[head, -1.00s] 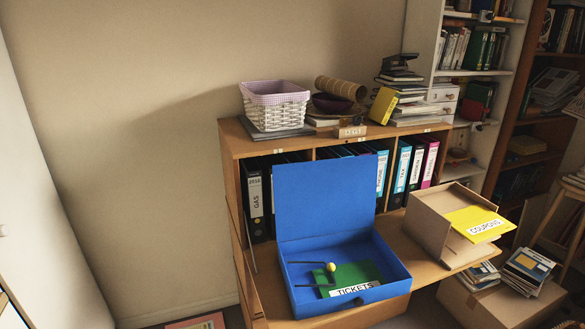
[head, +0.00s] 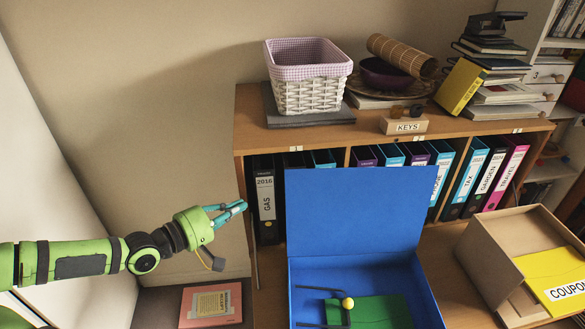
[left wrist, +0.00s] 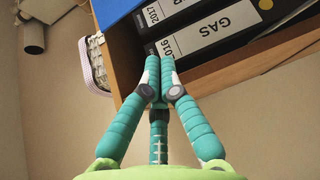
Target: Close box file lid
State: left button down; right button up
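The blue box file (head: 428,300) sits on the wooden desk surface with its front cut off by the picture's bottom edge. Its blue lid (head: 352,212) stands open, roughly upright at the back. Inside are a dark wire clip with a yellow ball (head: 347,303) and a green sheet (head: 382,312). My left gripper (head: 243,206) is left of the lid, apart from it, in front of the black GAS binder (head: 266,203). In the left wrist view its teal fingers (left wrist: 159,66) come together at the tips with nothing between them. My right gripper is not in view.
The cardboard tray (head: 500,272) with a yellow COUPONS folder (head: 562,282) stands right of the box. Binders fill the shelf behind the lid. A white basket (head: 310,96) and a KEYS block (head: 404,126) are on the shelf top.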

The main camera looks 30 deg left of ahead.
pick_arm(q)
jog(key=w+d+r+b, duration=0.1)
jog(key=w+d+b, duration=0.1)
jog(key=w+d, duration=0.3)
jog(key=w, duration=0.3)
jog(key=shift+w+d+h, duration=0.35)
jog(key=shift+w+h, duration=0.05)
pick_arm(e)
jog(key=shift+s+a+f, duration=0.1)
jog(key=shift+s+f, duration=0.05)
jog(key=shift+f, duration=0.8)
pick_arm(q)
jog(key=shift+r, duration=0.1)
